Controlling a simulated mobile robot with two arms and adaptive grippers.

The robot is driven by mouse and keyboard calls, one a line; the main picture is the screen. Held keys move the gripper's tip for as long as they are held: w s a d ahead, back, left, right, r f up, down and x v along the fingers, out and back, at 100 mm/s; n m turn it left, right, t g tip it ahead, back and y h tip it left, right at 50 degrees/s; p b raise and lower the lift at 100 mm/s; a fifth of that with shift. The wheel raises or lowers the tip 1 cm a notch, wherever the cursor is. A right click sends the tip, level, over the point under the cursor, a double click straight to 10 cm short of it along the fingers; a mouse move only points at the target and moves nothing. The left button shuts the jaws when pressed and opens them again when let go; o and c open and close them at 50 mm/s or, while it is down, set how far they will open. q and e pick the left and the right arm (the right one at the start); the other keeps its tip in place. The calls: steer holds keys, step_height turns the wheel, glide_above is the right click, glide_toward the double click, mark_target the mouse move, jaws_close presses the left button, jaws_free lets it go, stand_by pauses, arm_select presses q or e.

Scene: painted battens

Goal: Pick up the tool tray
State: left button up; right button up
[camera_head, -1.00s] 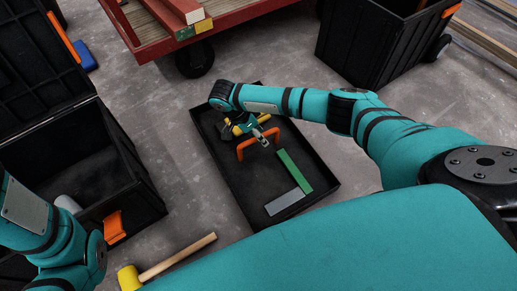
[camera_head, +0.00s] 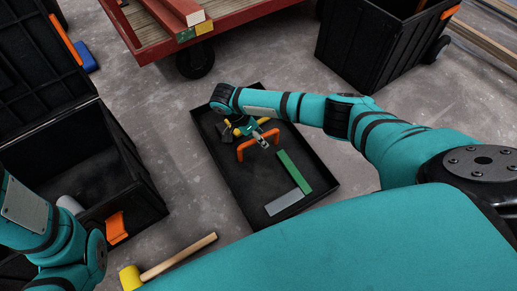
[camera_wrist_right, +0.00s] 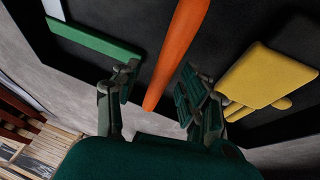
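The tool tray (camera_head: 252,187) is a shallow black open box on the concrete floor, mid-view in the head view. Its orange handle (camera_head: 242,150) stands across it and also shows in the right wrist view (camera_wrist_right: 177,52). My right gripper (camera_wrist_right: 157,88) is open, with one finger on each side of the handle and visible gaps to it. In the head view the right wrist partly hides the tray's far end. A green bar (camera_head: 294,171), a grey piece (camera_head: 284,202) and yellow-handled tools (camera_wrist_right: 258,78) lie in the tray. My left gripper is out of view.
An open black toolbox (camera_head: 134,188) stands to the left. A yellow-headed mallet (camera_head: 178,258) lies in front. A red cart (camera_head: 235,18) is behind the tray, and a black wheeled bin (camera_head: 365,50) is at the back right. Bare floor surrounds the tray.

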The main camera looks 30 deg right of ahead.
jaws_close()
steer(key=shift+w, duration=0.1)
stand_by(0.4)
